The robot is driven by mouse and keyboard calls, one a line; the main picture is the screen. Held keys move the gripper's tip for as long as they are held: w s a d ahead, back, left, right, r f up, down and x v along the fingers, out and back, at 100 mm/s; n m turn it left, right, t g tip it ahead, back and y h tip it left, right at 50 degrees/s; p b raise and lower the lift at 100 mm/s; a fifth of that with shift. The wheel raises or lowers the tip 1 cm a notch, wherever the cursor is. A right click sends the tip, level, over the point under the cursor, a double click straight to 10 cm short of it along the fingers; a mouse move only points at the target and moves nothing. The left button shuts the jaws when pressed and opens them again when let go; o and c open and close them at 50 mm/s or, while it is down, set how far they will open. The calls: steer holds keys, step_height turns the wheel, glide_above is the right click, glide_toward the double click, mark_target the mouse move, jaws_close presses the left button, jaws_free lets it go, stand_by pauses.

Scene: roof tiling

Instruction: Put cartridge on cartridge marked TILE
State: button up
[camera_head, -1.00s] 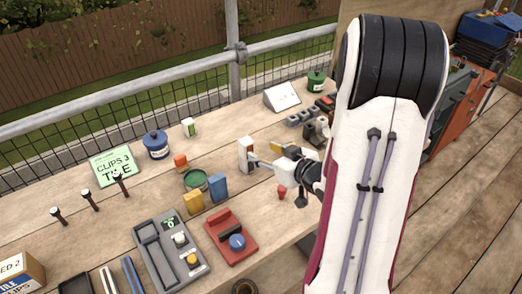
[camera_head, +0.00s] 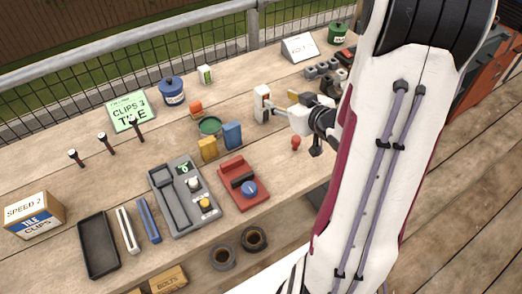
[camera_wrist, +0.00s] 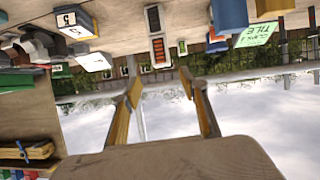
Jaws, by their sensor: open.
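The word TILE shows on a green sign reading CLIPS 3 TILE (camera_head: 129,112), and on the SPEED 2 TILE CLIPS box (camera_head: 35,215) at the left. I cannot tell for sure which things are the cartridges; a yellow block (camera_head: 208,149) and a blue block (camera_head: 232,135) stand by a green round tin (camera_head: 210,126). My gripper (camera_head: 283,106) is open and empty, beside a white upright unit (camera_head: 263,103). In the wrist view, which is upside down, this unit's dark and orange face lies beyond the open fingers (camera_wrist: 160,80).
A grey tray device (camera_head: 180,200) and a red tool (camera_head: 241,185) lie near the front. A black tray (camera_head: 98,245), white bar (camera_head: 128,231) and blue bar (camera_head: 148,219) lie left. Dark pegs (camera_head: 102,143) stand upright. A mesh railing runs behind the bench.

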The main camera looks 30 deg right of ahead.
steer(key=s+a+r+g+h, duration=0.35)
steer(key=s+a+r, duration=0.3)
steer(key=r, duration=0.35)
steer(key=s+a+r+g+y, duration=0.2)
steer(key=s+a+g+y, duration=0.2)
steer(key=s+a, duration=1.1)
steer(key=shift+s+a+r, duration=0.15)
steer(key=shift+s, duration=0.5)
